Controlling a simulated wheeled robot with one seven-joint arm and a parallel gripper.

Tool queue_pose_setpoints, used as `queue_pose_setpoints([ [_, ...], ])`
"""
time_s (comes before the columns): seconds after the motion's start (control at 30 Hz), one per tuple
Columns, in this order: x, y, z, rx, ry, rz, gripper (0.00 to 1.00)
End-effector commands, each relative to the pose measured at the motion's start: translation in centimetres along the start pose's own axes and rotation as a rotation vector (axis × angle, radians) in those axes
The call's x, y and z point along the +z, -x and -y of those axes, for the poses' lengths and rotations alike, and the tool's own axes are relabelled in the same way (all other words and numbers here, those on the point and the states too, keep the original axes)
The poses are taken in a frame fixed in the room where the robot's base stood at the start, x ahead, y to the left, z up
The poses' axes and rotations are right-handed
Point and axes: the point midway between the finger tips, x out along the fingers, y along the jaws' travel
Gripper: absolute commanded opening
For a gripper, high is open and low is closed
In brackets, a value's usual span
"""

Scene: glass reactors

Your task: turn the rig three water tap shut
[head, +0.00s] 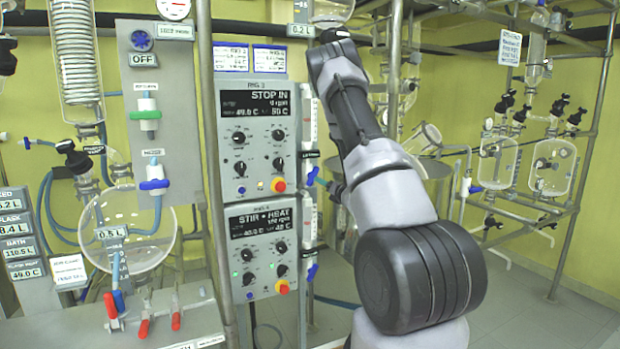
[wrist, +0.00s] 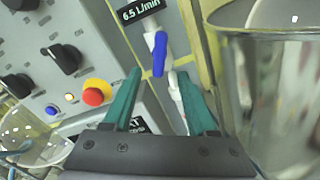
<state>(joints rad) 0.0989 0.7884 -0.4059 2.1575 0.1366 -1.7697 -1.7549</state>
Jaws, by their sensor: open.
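The rig three water tap has a blue lever (head: 312,176) on a white fitting, beside the lower right of the upper control box (head: 258,135). In the wrist view its blue lever (wrist: 160,55) lies roughly along the white pipe, under a black label reading 6.5 L/min (wrist: 140,9). My gripper (wrist: 158,73) is open, with its teal fingers on either side of the pipe line just short of the lever. I cannot tell whether either finger touches it. In the head view my arm hides most of the gripper; a bit of teal shows right of the tap.
A red button with a yellow ring (wrist: 97,92) is close to the left finger. A glass vessel (wrist: 275,85) stands close on the right. A second blue tap lever (head: 312,271) is lower down, beside the lower control box (head: 264,247). A metal post (head: 212,150) stands left of the boxes.

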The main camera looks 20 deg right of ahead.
Motion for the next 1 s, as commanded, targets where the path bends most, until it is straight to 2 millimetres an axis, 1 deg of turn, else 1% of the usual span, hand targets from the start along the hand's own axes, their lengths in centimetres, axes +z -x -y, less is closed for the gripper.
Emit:
queue_pose_setpoints([
  [0.17,0.0,-3.0,-0.2,0.005,-0.001,0.000,0.57],
  [0.3,0.1,-5.8,-0.2,0.004,-0.001,0.001,0.57],
  [0.5,0.1,-8.8,-0.1,0.001,-0.003,0.001,0.57],
  [0.6,0.1,-9.6,-0.1,0.000,-0.003,0.000,0.57],
  [0.7,0.1,-10.0,-0.1,0.001,-0.003,0.000,0.57],
  [0.97,0.1,-10.1,-0.1,0.000,-0.004,0.000,0.57],
  [1.0,0.1,-10.1,-0.1,0.000,-0.004,0.000,0.42],
])
